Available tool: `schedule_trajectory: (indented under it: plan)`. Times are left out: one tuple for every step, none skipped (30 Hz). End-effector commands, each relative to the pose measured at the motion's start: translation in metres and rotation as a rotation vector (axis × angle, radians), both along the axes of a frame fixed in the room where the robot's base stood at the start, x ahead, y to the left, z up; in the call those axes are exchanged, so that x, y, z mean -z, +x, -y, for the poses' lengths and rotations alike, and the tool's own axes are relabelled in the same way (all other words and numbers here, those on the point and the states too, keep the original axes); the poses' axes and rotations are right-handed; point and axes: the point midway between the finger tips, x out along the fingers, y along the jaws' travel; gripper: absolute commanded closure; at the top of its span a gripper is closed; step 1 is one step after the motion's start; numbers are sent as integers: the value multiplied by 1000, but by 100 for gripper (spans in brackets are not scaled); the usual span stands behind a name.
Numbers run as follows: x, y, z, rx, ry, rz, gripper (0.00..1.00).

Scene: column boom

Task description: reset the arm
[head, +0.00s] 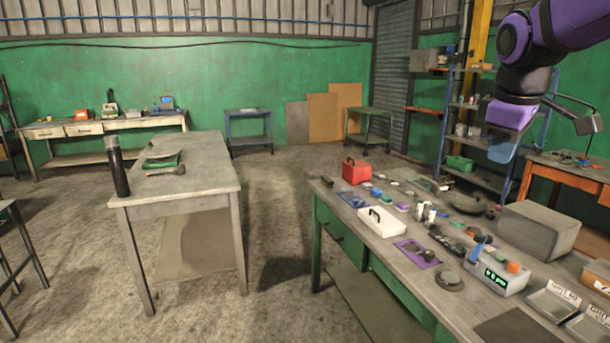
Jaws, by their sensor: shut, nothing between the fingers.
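My arm (515,38), purple and black, comes in from the top right corner and folds down in front of the shelf.
A green workbench (330,215) at the right carries a red box (355,171), a white case (380,222), a grey box (537,230) and many small items. A wooden table (222,180) stands left with a black bottle (117,166). Open floor (285,235) lies between them. A blue shelf (447,125) stands behind my arm.

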Motion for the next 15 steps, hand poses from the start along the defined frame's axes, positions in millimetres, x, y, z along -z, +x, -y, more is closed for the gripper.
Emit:
schedule_trajectory:
  plan:
    - [-1, -16, -4, 38, 13, 21, 100]
    - [0, -25, -7, 63, 21, 31, 100]
    - [0, -36, -9, 99, 34, 46, 100]
    - [1, -44, -10, 124, 45, 57, 100]
    - [2, -53, -12, 148, 56, 68, 100]
    - [4, -63, -14, 183, 71, 83, 100]
    - [5, -71, -15, 208, 83, 93, 100]
    - [7, -80, -17, 233, 97, 103, 100]
    - [10, -91, -18, 268, 114, 116, 100]
    - [11, -99, -19, 293, 128, 127, 100]
    - [14, -106, -21, 316, 143, 137, 100]
    - [17, -117, -22, 350, 162, 150, 100]
    - [20, -124, -22, 374, 178, 159, 100]
    - [23, -132, -23, 398, 193, 168, 100]
    - [27, -142, -24, 431, 215, 179, 100]
